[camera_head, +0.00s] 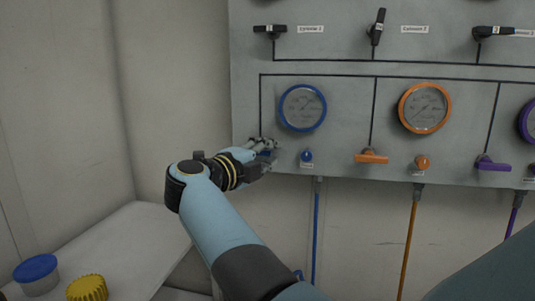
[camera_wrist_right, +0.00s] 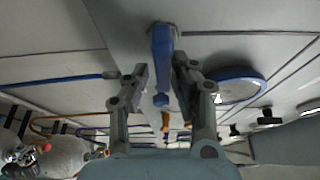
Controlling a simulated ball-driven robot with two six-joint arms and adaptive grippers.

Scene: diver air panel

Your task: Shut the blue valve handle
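The blue valve handle (camera_wrist_right: 162,48) shows in the wrist view as a long bar standing out from the panel, between the two fingers. In the head view it is mostly hidden by my right gripper (camera_head: 262,150), at the panel's lower left below the blue gauge (camera_head: 302,108). In the wrist view my right gripper (camera_wrist_right: 160,72) is open around the handle's free end. A small gap shows at the left finger; the right finger is very close to the handle, and I cannot tell if it touches. My left gripper is not in view.
A small blue knob (camera_head: 307,156) sits just right of the gripper. The orange handle (camera_head: 371,157), orange gauge (camera_head: 425,108) and purple handle (camera_head: 492,164) lie farther right. Black handles line the upper panel. A white bench (camera_head: 120,245) holds a blue-lidded jar (camera_head: 37,275) and a yellow cap (camera_head: 87,288).

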